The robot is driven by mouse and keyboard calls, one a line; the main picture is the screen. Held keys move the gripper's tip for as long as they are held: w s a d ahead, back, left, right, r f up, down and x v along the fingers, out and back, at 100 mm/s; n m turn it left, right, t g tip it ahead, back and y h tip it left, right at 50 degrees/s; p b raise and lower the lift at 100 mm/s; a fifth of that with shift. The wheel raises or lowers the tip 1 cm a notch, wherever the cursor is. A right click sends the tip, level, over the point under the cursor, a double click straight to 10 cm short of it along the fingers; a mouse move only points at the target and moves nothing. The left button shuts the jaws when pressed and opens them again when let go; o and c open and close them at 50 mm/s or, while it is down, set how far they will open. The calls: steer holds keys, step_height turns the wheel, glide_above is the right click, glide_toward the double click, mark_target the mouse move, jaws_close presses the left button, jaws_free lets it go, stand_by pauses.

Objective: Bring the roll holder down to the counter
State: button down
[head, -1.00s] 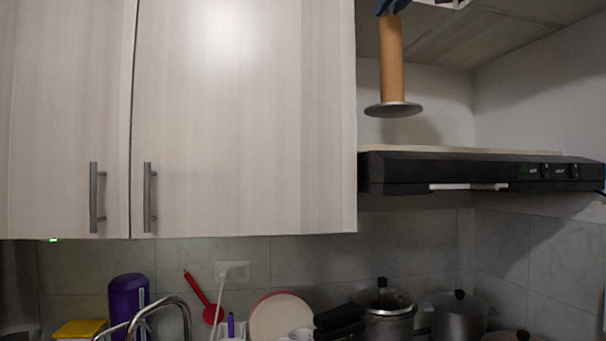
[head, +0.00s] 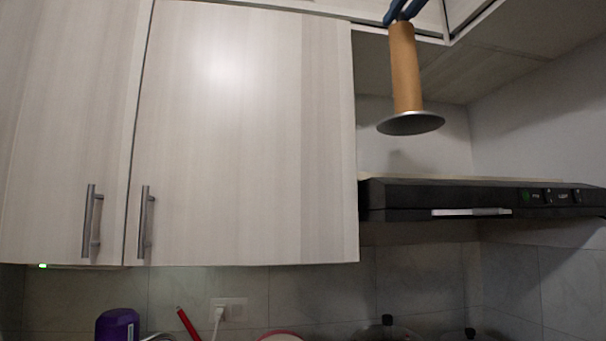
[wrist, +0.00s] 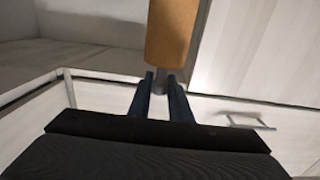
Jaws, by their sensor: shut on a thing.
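The roll holder (head: 405,70) hangs in the air in the head view, upright or slightly tilted. It has a brown tube and a round grey base (head: 411,124) at its lower end. My gripper (head: 401,14) is at its top, at the upper edge of the head view, shut on it. In the wrist view the brown tube (wrist: 171,32) extends away beyond the dark fingers (wrist: 160,80), which close on the grey post at its end. The counter surface cannot be made out.
A black range hood (head: 470,200) is below and behind the roll holder. A pale cabinet (head: 240,140) with vertical handles fills the left and middle. A purple container (head: 117,325), a red utensil and pot lids (head: 387,330) show at the bottom edge. Open air lies in front of the hood.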

steer(key=w+p, duration=0.9)
steer(key=w, duration=1.1)
steer(key=shift+f, duration=3.35)
steer(key=s+d+b, duration=0.1)
steer(key=s+b, duration=0.3)
steer(key=s, duration=0.3)
steer(key=shift+s+r+b, duration=0.15)
steer(key=shift+s+b, duration=0.05)
steer(key=shift+b, duration=0.1)
steer(key=shift+r, duration=0.15)
